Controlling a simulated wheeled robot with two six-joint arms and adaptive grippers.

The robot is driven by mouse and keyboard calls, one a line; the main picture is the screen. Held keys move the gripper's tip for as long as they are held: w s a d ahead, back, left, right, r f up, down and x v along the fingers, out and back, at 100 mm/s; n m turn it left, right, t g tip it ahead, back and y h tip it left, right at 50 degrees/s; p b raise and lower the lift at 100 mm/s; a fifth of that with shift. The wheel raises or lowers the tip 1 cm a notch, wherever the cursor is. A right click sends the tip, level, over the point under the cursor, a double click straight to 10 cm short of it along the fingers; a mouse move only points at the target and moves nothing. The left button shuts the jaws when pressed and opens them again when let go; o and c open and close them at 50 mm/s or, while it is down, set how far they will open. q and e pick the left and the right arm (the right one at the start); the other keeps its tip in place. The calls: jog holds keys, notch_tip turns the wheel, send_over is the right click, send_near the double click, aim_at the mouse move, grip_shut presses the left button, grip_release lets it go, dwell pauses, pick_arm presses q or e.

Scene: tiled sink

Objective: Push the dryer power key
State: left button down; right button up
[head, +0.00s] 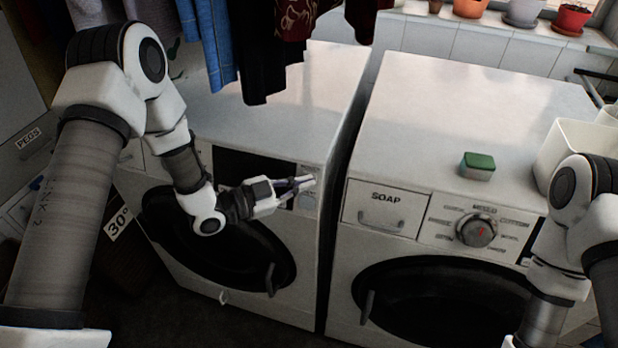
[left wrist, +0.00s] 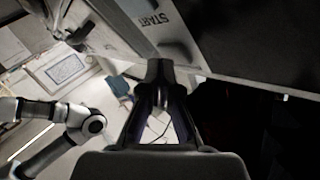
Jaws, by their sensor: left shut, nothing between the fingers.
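The left machine (head: 225,120), which I take to be the dryer, is white with a round dark door and a black display on its front panel. A narrow strip of keys (head: 309,200) runs down the right end of that panel. My left gripper (head: 312,181) is shut and empty, its tips in front of this strip; whether they touch is unclear. In the left wrist view, the closed fingers (left wrist: 158,72) point at the panel, close to a grey key (left wrist: 178,52) below a START label (left wrist: 153,12). I cannot make out a power marking. My right gripper is out of sight.
A second white machine (head: 470,115) with a SOAP drawer (head: 384,207) and a dial (head: 476,230) stands right of a narrow gap. A green and white sponge (head: 477,165) lies on it. Clothes (head: 262,45) hang above the left machine. My right arm is at the right edge.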

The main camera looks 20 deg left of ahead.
pick_arm(q)
jog(key=shift+s+r, duration=0.1)
jog(key=shift+s, duration=0.2)
jog(key=s+r+p, duration=0.1)
jog(key=s+r, duration=0.1)
jog(key=s, duration=0.3)
jog(key=shift+s+p, duration=0.3)
jog(key=shift+s, duration=0.05)
jog(key=shift+a, duration=0.1)
